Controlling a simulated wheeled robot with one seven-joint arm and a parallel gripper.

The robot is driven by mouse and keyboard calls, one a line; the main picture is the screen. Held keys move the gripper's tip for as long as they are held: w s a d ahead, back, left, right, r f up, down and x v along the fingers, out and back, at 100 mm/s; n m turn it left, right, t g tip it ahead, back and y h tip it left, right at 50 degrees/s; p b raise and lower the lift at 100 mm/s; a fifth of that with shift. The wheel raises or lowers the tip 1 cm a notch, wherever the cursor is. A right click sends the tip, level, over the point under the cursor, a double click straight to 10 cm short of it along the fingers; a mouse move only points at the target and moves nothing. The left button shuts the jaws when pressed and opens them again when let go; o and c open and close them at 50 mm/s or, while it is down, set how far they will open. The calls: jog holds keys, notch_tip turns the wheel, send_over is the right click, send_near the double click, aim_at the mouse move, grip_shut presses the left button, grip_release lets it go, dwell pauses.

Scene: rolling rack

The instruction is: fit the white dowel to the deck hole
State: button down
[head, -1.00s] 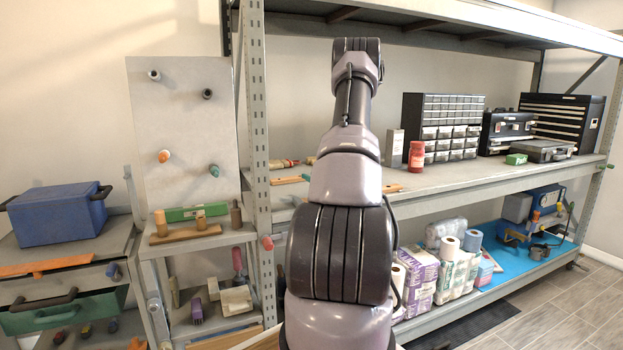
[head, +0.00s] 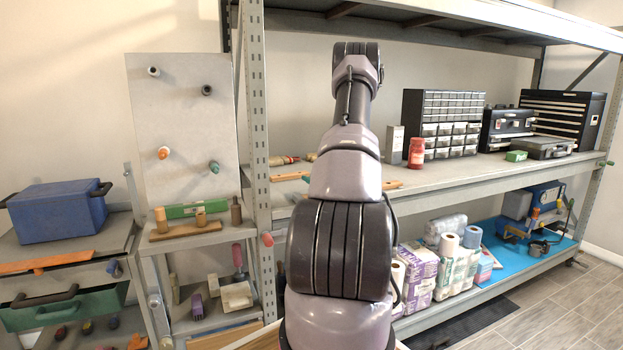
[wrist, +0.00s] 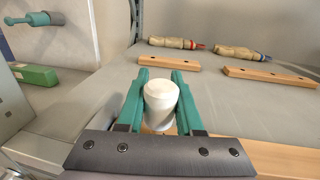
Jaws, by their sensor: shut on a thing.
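The white dowel (wrist: 161,98) stands between the two teal fingers of my gripper (wrist: 161,80) in the wrist view. The gripper is shut on it, and the dowel's rounded top faces the camera. A wooden strip (wrist: 275,160) lies beneath and to the right of it, partly hidden by the gripper body. The dowel's lower end is hidden, so I cannot tell whether it touches anything. In the head view my arm hides the gripper and the dowel.
The grey shelf (head: 460,172) has wooden strips (wrist: 168,61) and wood-handled tools (wrist: 178,43) behind the dowel. A pegboard (head: 185,115) and green block (wrist: 35,74) are at left. A red bottle (head: 416,153) and drawer cabinet (head: 440,122) stand at right.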

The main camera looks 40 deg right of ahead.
jog(key=shift+f, duration=1.5)
jog(key=shift+c, duration=2.4)
grip_release()
jog(key=shift+s, duration=0.1)
jog(key=s+a, duration=0.1)
jog(key=s, duration=0.9)
jog(key=shift+s, duration=0.3)
